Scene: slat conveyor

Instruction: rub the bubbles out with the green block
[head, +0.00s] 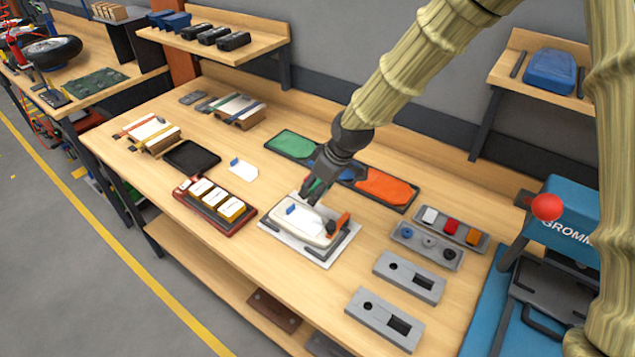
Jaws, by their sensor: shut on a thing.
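The green block (319,184) shows as a small green patch between the fingers of my gripper (313,190). My gripper is shut on it, just above the back of a white rounded piece (293,226). That piece lies on a light grey plate (268,222) in the middle of the bench. A small blue mark or tab (291,210) is on the white piece, and an orange part (342,224) stands at its right end. Bubbles are too small to make out. I cannot tell whether the block touches the white surface.
A dark tray with green, blue and orange sheets (387,186) lies behind the plate. A red tray (225,226) with white-and-yellow boxes is left of it. Grey fixtures (408,277) and a blue press (567,221) with a red knob stand to the right. Bare bench lies in front.

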